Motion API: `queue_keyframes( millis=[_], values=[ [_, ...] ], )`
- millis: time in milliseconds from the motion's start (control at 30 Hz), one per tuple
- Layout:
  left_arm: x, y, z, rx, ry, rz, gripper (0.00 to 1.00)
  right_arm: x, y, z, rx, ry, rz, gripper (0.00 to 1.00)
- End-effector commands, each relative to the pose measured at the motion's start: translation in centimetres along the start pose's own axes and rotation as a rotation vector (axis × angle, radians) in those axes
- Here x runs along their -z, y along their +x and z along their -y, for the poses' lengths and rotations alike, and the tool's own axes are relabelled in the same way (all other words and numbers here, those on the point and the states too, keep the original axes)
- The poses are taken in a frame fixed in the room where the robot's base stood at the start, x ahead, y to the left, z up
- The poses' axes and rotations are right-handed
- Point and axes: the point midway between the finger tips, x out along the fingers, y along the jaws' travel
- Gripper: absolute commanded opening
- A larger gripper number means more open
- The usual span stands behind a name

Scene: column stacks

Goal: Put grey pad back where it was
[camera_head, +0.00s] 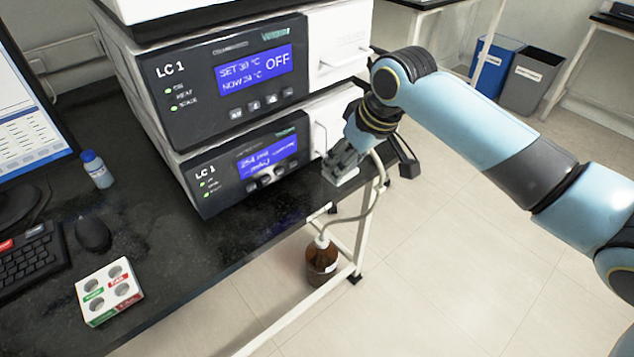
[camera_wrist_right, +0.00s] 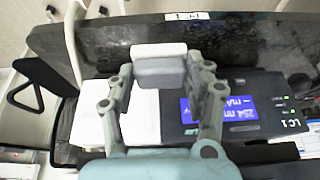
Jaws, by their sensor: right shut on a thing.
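My right gripper (camera_head: 342,163) is at the right end of the black bench, beside the lower LC 1 unit (camera_head: 240,168). It also shows in the right wrist view (camera_wrist_right: 166,78), with its two fingers on either side of a small block with a grey face and white edge, the grey pad (camera_wrist_right: 158,71). The gripper is shut on this pad. In the head view, a pale part of the pad (camera_head: 345,178) shows below the fingers, near the bench edge; whether it touches the bench I cannot tell. My left gripper is out of view.
The upper LC 1 unit (camera_head: 235,85) sits on the lower one. A tube runs from a brown bottle (camera_head: 322,262) below the bench up past my gripper. A white box with round holes (camera_head: 109,292), a mouse (camera_head: 93,234) and a small bottle (camera_head: 96,170) stand farther left.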

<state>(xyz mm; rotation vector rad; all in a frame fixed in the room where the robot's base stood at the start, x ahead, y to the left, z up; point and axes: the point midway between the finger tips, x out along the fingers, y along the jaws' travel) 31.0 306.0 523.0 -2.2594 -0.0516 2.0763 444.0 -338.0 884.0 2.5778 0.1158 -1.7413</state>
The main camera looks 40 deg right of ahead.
Motion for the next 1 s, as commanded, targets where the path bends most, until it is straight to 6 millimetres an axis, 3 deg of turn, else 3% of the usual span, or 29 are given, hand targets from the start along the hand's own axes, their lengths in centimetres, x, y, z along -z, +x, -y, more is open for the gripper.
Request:
queue_keyframes(
  millis=[100,300,600,1000],
  values=[
    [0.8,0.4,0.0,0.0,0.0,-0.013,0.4,1.8,2.6,1.4,0.003,0.002,-0.001,0.26],
    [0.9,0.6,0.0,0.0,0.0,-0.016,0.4,3.4,5.0,2.5,0.0,-0.001,-0.001,0.26],
    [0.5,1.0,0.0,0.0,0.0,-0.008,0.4,2.2,8.5,2.6,0.0,-0.001,0.002,0.26],
    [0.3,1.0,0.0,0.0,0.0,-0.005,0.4,1.9,9.2,2.6,-0.001,-0.001,-0.001,0.26]
  ],
)
